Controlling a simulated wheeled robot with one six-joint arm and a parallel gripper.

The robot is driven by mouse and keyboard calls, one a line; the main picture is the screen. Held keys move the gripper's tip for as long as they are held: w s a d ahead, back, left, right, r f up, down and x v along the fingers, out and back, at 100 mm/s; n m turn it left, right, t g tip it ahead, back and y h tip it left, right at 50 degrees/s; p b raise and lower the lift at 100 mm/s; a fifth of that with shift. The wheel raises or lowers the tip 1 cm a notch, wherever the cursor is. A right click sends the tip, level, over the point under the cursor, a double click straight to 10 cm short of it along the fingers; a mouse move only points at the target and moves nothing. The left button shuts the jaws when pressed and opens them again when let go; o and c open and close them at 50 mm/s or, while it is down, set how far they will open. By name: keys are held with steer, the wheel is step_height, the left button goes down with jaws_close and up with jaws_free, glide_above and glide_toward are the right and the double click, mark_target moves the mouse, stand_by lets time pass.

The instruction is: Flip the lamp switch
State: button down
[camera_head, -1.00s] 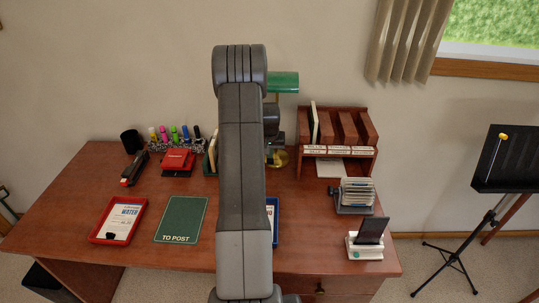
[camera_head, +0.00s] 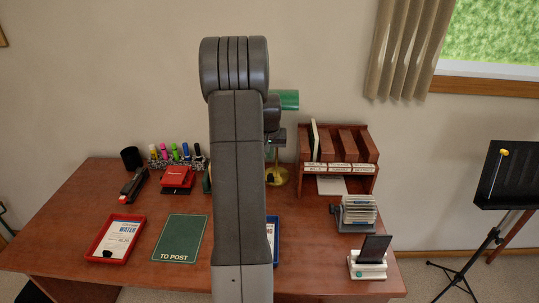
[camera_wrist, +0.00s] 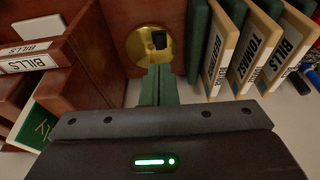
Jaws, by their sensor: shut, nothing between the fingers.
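The desk lamp has a green shade (camera_head: 286,100) and a round brass base (camera_head: 278,176), partly hidden behind my arm in the head view. In the wrist view the brass base (camera_wrist: 133,52) lies just beyond my fingers, with a small black switch (camera_wrist: 159,40) on it. My gripper (camera_wrist: 158,72) is shut and empty, its green fingers pointing at the base, with the tips just short of the switch in the picture. I cannot tell whether they touch the base. My fingertips are not clear in the head view.
A wooden letter rack (camera_head: 338,160) stands right of the lamp; its labelled side (camera_wrist: 35,62) is close on the left in the wrist view. Upright labelled books (camera_wrist: 250,55) are close on the right there. The desk (camera_head: 75,215) also holds a red tray (camera_head: 114,240) and green mat (camera_head: 180,239).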

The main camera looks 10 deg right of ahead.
steer(key=shift+f, duration=0.1)
steer(key=shift+a+t+b, duration=0.1)
steer(key=shift+t+b, duration=0.9)
steer(key=x, duration=0.4)
steer(key=p+x, duration=0.1)
steer(key=x, duration=0.4)
steer(key=p+x, duration=0.1)
steer(key=x, duration=0.3)
steer(key=shift+d+f, duration=0.25)
steer(key=shift+f, duration=0.2)
